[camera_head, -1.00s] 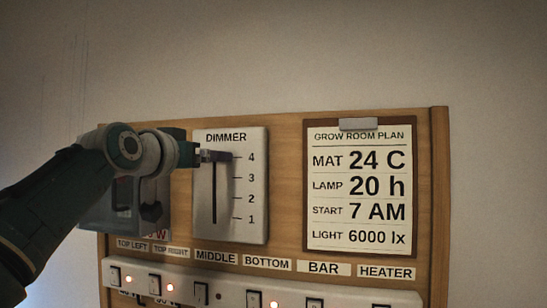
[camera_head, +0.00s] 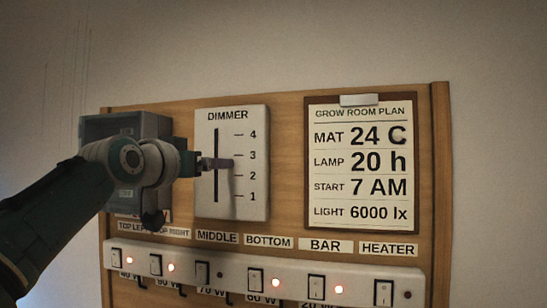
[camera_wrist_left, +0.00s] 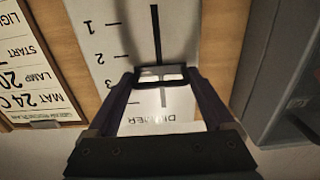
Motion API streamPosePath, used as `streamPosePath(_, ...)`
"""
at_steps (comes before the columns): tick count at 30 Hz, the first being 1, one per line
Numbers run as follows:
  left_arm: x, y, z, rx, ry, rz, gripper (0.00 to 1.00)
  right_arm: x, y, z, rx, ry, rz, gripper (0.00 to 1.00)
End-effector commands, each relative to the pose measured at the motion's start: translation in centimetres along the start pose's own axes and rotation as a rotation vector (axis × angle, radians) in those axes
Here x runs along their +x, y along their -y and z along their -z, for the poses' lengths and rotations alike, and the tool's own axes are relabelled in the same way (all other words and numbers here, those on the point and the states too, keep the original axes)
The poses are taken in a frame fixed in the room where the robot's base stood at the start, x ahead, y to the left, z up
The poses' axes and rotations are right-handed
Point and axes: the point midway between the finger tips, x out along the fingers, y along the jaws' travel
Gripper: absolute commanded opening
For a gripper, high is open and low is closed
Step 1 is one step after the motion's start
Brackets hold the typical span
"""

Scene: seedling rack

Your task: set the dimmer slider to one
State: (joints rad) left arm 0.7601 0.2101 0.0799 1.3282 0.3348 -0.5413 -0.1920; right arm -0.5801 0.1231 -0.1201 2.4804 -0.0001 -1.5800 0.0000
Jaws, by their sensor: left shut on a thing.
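The dimmer plate (camera_head: 250,190) is a pale panel with a vertical slot and marks from 1 at the bottom to 4 at the top. My left gripper (camera_head: 218,163) reaches in from the left and is shut on the slider knob (camera_wrist_left: 160,76). The knob stands between marks 3 and 2. In the head view the fingers mostly hide the knob. The left wrist view shows the plate (camera_wrist_left: 98,12) upside down, with the fingertips (camera_wrist_left: 160,72) around the knob. My right gripper is not in view.
A grow room plan clipboard (camera_head: 361,225) hangs right of the dimmer. A grey box (camera_head: 100,128) is behind my left wrist. Below runs a white strip (camera_head: 229,272) of switches, several with lit red lamps.

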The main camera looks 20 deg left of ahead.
Motion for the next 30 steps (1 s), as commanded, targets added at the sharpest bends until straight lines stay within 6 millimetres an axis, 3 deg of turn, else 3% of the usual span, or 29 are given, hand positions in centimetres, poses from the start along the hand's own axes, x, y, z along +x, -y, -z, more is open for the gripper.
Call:
streamPosePath(1,0.0,-0.6,-3.0,-0.003,0.008,-0.012,0.00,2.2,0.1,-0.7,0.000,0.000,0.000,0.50)
streamPosePath(6,0.0,-0.6,-6.1,-0.004,0.007,-0.012,0.00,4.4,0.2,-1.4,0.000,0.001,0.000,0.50)
streamPosePath(19,0.0,-0.7,-7.0,-0.005,0.013,-0.013,0.00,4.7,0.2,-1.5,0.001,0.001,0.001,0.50)
streamPosePath(20,0.0,-0.7,-7.1,-0.005,0.013,-0.013,0.87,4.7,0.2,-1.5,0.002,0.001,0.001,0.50)
streamPosePath(24,0.0,-0.6,-7.0,-0.004,0.012,-0.012,1.00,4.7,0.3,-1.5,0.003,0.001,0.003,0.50)
streamPosePath(30,-0.2,-0.5,-7.0,-0.003,0.009,-0.010,1.00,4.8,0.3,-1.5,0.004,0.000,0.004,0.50)
